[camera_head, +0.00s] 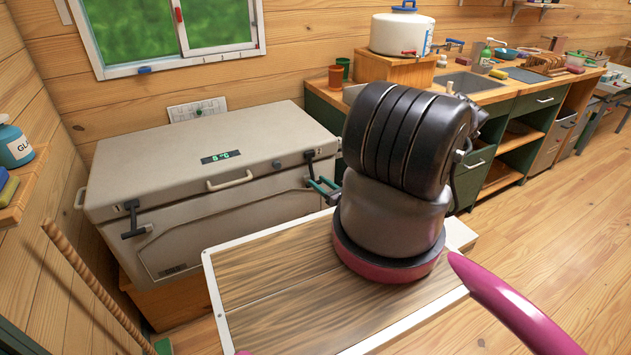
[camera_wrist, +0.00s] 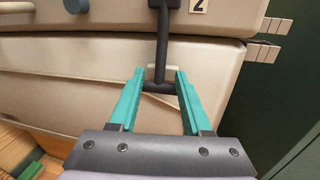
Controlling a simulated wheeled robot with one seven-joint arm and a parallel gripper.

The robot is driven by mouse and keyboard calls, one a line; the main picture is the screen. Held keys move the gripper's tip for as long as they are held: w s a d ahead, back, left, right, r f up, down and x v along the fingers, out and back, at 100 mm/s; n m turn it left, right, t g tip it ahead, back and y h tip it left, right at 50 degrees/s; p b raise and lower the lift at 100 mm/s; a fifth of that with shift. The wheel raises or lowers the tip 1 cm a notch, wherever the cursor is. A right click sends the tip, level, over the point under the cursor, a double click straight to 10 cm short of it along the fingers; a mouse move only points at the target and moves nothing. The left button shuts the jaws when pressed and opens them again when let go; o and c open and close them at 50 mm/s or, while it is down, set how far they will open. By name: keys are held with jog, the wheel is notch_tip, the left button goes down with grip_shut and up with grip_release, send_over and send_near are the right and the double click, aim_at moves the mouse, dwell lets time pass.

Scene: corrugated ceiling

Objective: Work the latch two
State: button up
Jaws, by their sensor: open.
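Latch two (camera_wrist: 162,45) is a black T-shaped handle beside a "2" label on the cooler. It hangs down over the lid seam, and its crossbar lies between my fingers. In the head view latch two (camera_head: 310,165) is at the right of the front of the beige chest cooler (camera_head: 185,235). My gripper (camera_wrist: 158,76) has teal fingers spread on either side of the handle; I see a gap at each side, and cannot tell if either touches. In the head view my gripper (camera_head: 323,188) is partly hidden behind my arm.
Another black latch (camera_head: 132,220) is at the left of the cooler front. The lid has a display (camera_head: 220,157) and a pale handle (camera_head: 230,180). A dark green wall or panel (camera_wrist: 285,80) stands right of the cooler. A counter (camera_head: 480,85) with a sink is behind right.

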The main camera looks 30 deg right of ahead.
jog(key=shift+x, duration=1.25)
grip_shut()
dwell(0.5)
